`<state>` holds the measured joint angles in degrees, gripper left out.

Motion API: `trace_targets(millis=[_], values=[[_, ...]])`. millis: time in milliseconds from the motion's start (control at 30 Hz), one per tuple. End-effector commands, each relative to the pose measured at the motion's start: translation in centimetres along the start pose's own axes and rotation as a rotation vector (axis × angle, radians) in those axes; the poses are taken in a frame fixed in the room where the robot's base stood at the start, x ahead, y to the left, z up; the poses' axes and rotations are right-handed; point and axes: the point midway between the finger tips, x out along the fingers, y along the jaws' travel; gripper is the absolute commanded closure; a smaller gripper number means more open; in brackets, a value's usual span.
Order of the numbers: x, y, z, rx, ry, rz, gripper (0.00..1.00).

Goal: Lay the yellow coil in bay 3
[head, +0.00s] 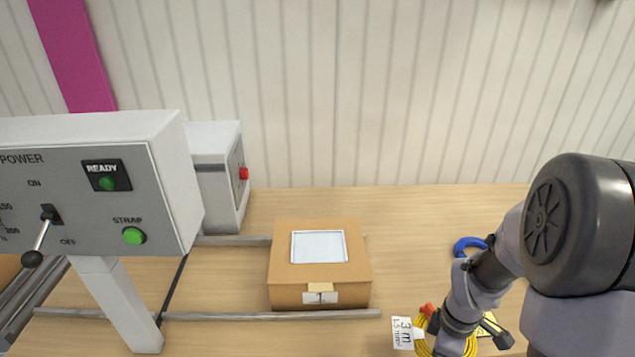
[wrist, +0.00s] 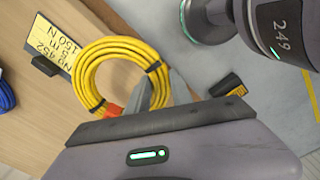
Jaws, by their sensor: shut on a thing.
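The yellow coil (wrist: 93,68) is a round bundle of yellow cable bound with black ties. It fills the middle of the wrist view, with an orange-red plug (wrist: 111,110) at its lower side. My gripper (wrist: 162,88) is shut on the near right side of the coil's ring. In the head view the yellow coil (head: 424,348) shows only in part at the bottom edge, mostly behind my arm. I cannot tell whether it is clear of the surface beneath. No marking for bay 3 is readable in either view.
A carton (head: 320,288) marked 1 sits on rails beside a grey control panel (head: 85,195). A blue coil (head: 466,244) lies on the wooden top, right of the carton. A white "3 m" card (head: 402,333) and a yellow printed card (wrist: 55,45) are near the yellow coil.

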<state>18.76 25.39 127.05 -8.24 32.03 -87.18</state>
Motion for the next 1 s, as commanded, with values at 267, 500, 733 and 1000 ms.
trace_targets(millis=[267,500,733,1000], values=[[-1.8,1.2,-3.4,0.251,0.000,0.004,1.00],[-5.2,1.6,-8.6,0.631,0.001,0.005,1.00],[-8.3,0.9,-12.6,0.955,0.002,0.003,1.00],[-6.4,0.2,-13.4,1.054,-0.005,-0.002,1.00]])
